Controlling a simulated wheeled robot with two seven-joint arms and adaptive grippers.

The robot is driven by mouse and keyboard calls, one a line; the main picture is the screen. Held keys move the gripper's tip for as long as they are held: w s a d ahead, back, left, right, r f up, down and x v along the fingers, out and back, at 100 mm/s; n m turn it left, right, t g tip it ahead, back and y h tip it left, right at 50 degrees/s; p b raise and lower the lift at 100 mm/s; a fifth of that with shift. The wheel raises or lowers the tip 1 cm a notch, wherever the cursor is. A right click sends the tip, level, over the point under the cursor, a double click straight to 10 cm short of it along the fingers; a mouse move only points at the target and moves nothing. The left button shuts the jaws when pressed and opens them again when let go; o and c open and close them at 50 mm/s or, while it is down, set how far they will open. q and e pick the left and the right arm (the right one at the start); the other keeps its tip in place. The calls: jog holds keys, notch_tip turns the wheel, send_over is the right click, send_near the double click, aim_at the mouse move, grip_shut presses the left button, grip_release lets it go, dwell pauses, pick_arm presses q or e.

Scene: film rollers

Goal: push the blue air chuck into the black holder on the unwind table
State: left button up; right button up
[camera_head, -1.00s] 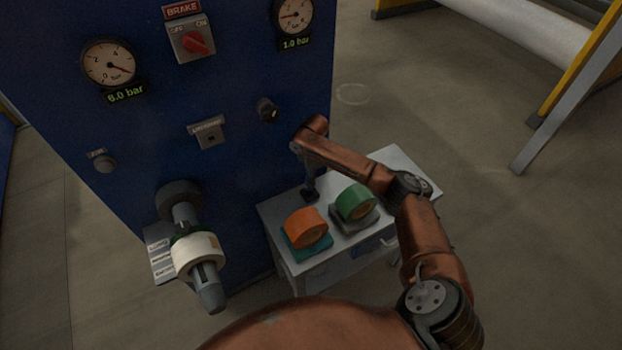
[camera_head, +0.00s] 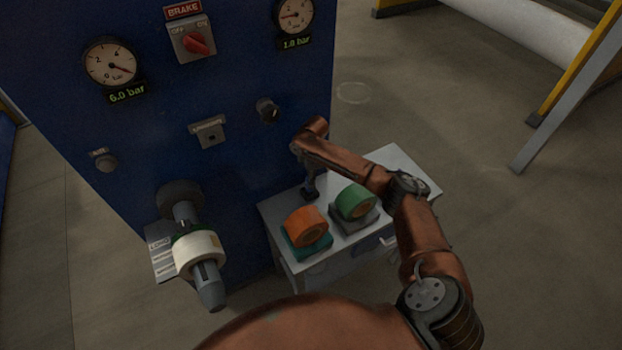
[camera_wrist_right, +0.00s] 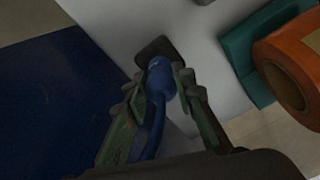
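The blue air chuck (camera_wrist_right: 161,80) is between the fingertips of my right gripper (camera_wrist_right: 161,84) in the right wrist view, with its blue hose (camera_wrist_right: 152,128) running back between the fingers. The fingers sit close against both sides of it, shut on it. The black holder (camera_wrist_right: 155,50) is a dark block on the pale unwind table, right at the chuck's far end. Whether the chuck is seated inside it cannot be told. My left gripper is not in view.
The blue machine panel (camera_head: 240,170) stands close on the left. A shaft with a white roll (camera_head: 193,252) juts out.

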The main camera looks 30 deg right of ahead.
jog(key=o, duration=0.5)
jog(key=shift+o, duration=0.2)
